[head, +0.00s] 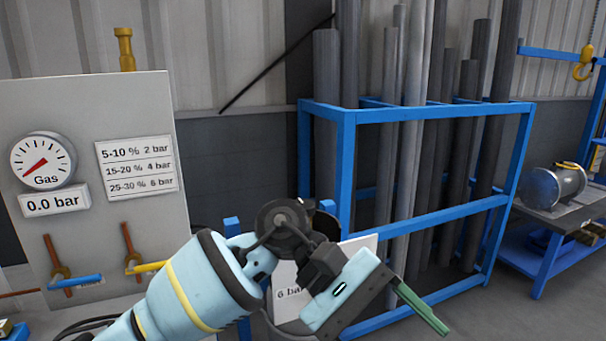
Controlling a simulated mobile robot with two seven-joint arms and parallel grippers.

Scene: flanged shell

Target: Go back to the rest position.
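My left arm comes in from the lower left, and my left gripper (422,310) points to the lower right in front of the blue pipe rack. Its green finger shows nearly edge-on, so I cannot tell whether it is open or shut. I see nothing held in it. My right gripper is not in view. A grey flanged shell (553,187) with a yellow part on top lies on a bench at the far right, well away from my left gripper.
A grey panel (95,110) at left carries a gas gauge (42,160), a blue-handled valve (74,283) and a yellow-handled valve (146,267). The blue rack (430,114) holds several upright pipes. A white "6 bar" sign is partly hidden behind my gripper. A yellow hook (582,70) hangs upper right.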

